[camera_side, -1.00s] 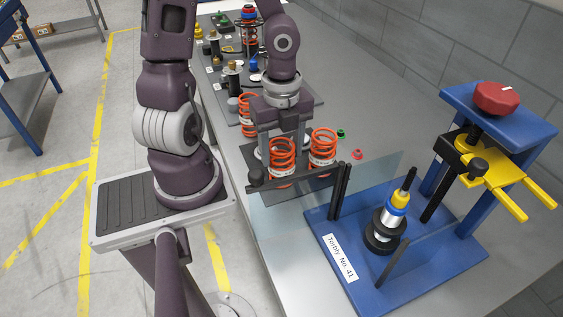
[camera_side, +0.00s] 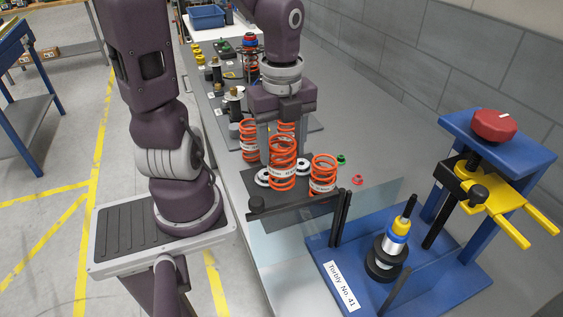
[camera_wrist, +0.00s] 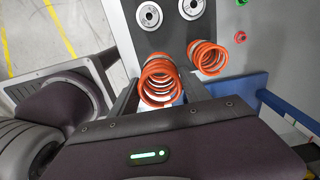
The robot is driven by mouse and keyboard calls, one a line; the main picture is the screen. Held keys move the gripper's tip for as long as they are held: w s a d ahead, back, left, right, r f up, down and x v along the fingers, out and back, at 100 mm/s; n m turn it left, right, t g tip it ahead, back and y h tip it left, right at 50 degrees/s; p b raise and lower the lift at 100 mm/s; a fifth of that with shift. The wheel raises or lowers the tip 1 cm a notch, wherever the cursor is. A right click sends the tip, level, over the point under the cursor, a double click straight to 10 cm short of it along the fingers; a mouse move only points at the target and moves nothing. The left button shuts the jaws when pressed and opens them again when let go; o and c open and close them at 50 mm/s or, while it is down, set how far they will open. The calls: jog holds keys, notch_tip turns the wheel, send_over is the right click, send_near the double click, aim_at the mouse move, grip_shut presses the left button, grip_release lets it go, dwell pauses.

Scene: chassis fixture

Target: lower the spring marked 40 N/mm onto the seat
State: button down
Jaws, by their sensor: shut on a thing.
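My gripper (camera_wrist: 160,92) is shut on an orange coil spring (camera_side: 283,165). It stands upright between the fingers and also shows in the wrist view (camera_wrist: 159,80). Its white label is too small to read surely. In the side view it appears lifted, over a dark plate (camera_side: 262,206); its exact clearance is unclear. A second orange spring (camera_side: 323,176) stands to its right, also in the wrist view (camera_wrist: 208,56). The fixture at the right holds an upright damper with a round black seat (camera_side: 383,266) low on it, a blue and yellow collar and a thin rod.
A blue press frame (camera_side: 465,250) with a red knob (camera_side: 494,126) and yellow forks (camera_side: 500,207) stands around the damper. A clear panel and black posts (camera_side: 340,215) lie between the springs and the damper. More springs (camera_side: 249,140) stand behind.

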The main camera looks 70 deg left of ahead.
jog(key=shift+m, duration=0.7)
jog(key=r, duration=0.1)
jog(key=w+r, duration=0.1)
jog(key=w+d+r, duration=0.1)
jog(key=r, duration=0.1)
jog(key=shift+d, duration=0.1)
jog(key=w+d+r+m, duration=0.5)
jog(key=w+d+r, duration=0.1)
jog(key=w+d, duration=0.1)
notch_tip(320, 180, up, 4)
jog(key=m, duration=0.6)
send_over(406, 216)
jog(key=shift+a+f, duration=0.1)
jog(key=shift+f, duration=1.4)
jog(key=shift+f, duration=2.7)
jog(key=shift+f, duration=2.3)
jog(key=shift+f, duration=0.15)
